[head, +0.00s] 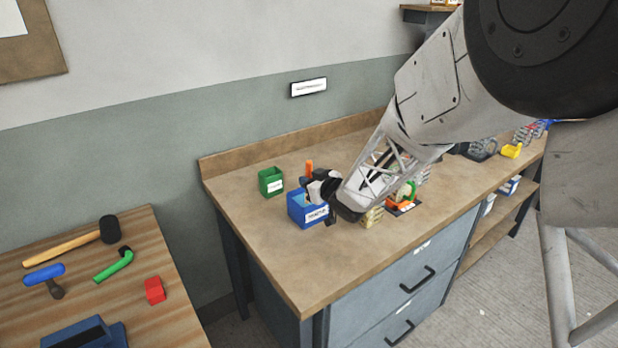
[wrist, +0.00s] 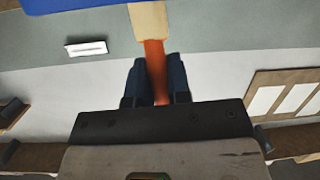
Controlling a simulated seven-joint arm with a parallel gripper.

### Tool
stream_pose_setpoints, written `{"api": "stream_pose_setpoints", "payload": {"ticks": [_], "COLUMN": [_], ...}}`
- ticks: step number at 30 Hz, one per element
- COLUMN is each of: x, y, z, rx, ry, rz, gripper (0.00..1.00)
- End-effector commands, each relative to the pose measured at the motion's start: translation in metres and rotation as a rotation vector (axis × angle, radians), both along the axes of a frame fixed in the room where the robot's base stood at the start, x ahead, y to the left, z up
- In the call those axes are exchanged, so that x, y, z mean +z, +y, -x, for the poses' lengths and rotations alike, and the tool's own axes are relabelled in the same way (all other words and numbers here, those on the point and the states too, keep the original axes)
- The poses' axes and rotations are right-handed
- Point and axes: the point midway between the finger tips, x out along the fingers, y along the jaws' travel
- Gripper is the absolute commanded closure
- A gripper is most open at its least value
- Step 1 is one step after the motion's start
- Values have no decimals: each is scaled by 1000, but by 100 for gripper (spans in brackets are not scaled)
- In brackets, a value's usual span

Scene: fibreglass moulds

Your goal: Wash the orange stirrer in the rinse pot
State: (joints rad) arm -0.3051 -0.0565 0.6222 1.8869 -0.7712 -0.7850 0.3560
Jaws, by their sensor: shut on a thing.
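The orange stirrer (head: 309,168) stands roughly upright, its orange part showing above my gripper (head: 320,188) in the head view. In the wrist view, which looks upside down, my gripper (wrist: 157,68) has its dark fingers shut on the orange shaft (wrist: 155,60). A beige part (wrist: 149,20) continues from the shaft and runs out of the frame. A blue pot (head: 306,213) with a white label stands directly below my gripper; its blue wall shows in the wrist view (wrist: 62,5). The label is too small to read. Whether the stirrer's lower end is inside the pot is hidden.
A green labelled pot (head: 271,182) stands left of the blue one on the bench (head: 270,240). Blocks and an orange item (head: 402,205) lie to the right under my arm. A side table at left holds a mallet (head: 108,230) and tools. The bench's front left is clear.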

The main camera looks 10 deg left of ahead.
Motion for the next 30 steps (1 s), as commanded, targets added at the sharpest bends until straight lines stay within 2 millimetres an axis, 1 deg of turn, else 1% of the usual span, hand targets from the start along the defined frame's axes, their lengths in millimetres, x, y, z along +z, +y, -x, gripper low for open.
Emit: {"api": "stream_pose_setpoints", "payload": {"ticks": [9, 23, 30], "x": [-7, -8, -8], "y": [0, 1, 4], "z": [-1, -1, 2], "rx": [0, 0, 1], "ry": [-1, -1, -1], "rz": [1, 1, 1], "gripper": [100, 100, 100]}}
